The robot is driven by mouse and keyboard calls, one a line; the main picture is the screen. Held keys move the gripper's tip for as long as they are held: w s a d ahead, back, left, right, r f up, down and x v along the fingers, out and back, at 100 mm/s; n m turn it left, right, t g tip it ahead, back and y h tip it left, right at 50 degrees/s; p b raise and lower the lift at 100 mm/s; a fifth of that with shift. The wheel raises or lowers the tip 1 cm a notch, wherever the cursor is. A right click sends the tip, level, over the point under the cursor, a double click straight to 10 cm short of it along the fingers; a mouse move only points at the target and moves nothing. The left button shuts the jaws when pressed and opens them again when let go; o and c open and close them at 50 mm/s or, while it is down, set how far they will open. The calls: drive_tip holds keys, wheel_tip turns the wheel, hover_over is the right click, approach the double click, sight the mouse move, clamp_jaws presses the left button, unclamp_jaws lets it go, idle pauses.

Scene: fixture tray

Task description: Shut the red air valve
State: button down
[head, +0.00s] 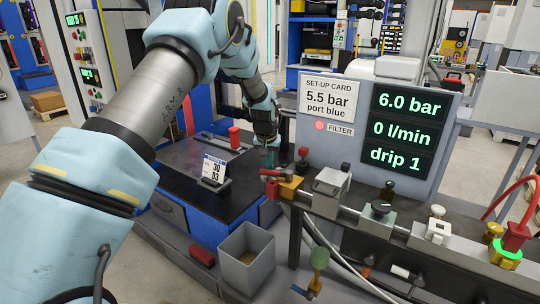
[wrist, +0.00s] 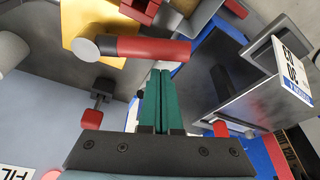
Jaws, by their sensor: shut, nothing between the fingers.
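The red air valve has a red lever (head: 270,172) on a yellow-orange body (head: 291,189), at the left end of the pipe line. In the wrist view the lever (wrist: 150,47) reaches right from a grey pivot on the yellow body (wrist: 88,18). My gripper (head: 268,156) is above and beside the lever in the head view. In the wrist view its teal fingers (wrist: 160,74) are together and empty, with tips close to the lever's lower edge. Whether they touch it I cannot tell. The arm's wrist hides nothing of the lever's outer end.
The display panel (head: 408,131) reads 6.0 bar, 0 l/min, drip 1. A set-up card (head: 327,96) says 5.5 bar, port blue. A red-topped knob (head: 303,153) stands just behind the valve.

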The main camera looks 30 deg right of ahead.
sight(267, 171)
drive_tip(key=shift+s+a+r, duration=0.1)
drive_tip(key=shift+s+a, duration=0.4)
drive_tip(key=shift+s, duration=0.1)
drive_tip(key=shift+s+a+n, duration=0.3)
drive_tip(key=shift+n, duration=0.3)
drive_tip(key=shift+s+a+n+y+b, duration=0.3)
drive_tip(key=shift+s+n+y+b, duration=0.1)
drive_tip(key=shift+n+b, duration=0.25)
drive_tip(key=s+n, duration=0.1)
drive_tip(key=n, duration=0.1)
drive_tip(key=s+a+n+y, duration=0.1)
drive_tip(key=shift+n+t, duration=0.35)
drive_tip(key=shift+t, duration=0.05)
drive_tip(key=s+n, duration=0.1)
drive_tip(key=n, duration=0.1)
drive_tip(key=shift+s+a+n+y, duration=0.3)
drive_tip(key=shift+s+n+y, duration=0.1)
drive_tip(key=s+n, duration=0.2)
drive_tip(key=shift+n+y, duration=0.4)
drive_tip(key=shift+s+d, duration=0.1)
drive_tip(key=shift+s, duration=0.45)
